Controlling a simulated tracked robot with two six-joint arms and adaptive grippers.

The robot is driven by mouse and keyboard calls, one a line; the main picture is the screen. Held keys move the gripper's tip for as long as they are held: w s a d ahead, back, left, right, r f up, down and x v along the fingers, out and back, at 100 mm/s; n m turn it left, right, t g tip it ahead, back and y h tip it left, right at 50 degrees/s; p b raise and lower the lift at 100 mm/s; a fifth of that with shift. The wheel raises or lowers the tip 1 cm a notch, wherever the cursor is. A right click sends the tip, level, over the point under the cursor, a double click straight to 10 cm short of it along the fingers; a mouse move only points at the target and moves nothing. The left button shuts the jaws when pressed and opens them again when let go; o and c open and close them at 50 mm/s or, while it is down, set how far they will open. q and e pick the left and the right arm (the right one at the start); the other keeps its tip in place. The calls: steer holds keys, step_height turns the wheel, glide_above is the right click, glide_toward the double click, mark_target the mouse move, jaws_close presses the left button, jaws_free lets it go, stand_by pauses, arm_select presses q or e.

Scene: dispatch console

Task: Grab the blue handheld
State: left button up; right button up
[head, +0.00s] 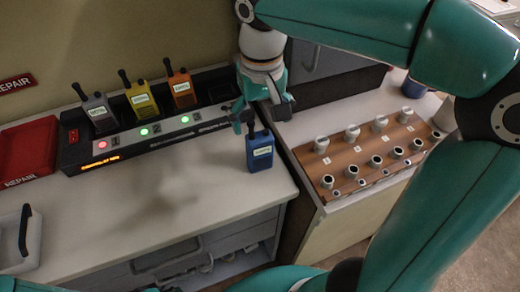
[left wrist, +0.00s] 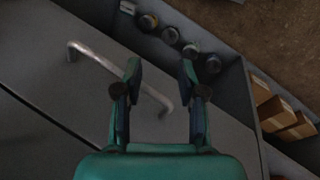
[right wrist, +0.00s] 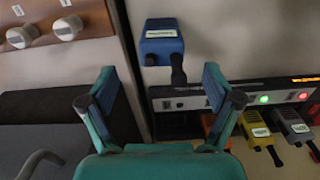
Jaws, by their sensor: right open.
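The blue handheld (head: 260,156) stands upright near the right edge of the white counter, with its dark antenna up and a pale label on its front. My right gripper (head: 262,118) is open, just above and behind it. In the right wrist view the blue handheld (right wrist: 161,50) lies beyond the open fingertips of my right gripper (right wrist: 160,82), roughly midway between them; nothing is held. My left gripper (left wrist: 160,75) is open and empty in the left wrist view, over a grey surface with a bar handle; I cannot make it out in the head view.
A charger rack (head: 150,135) holds a grey handheld (head: 98,112), a yellow handheld (head: 142,100) and an orange handheld (head: 181,90). A red tray (head: 28,148) is at left. A brown board (head: 335,165) with several knobs stands right.

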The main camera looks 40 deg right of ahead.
mark_target(260, 136)
steer(key=f, duration=0.5)
steer(key=shift+w, duration=0.25)
steer(key=shift+c, duration=0.2)
jaws_close()
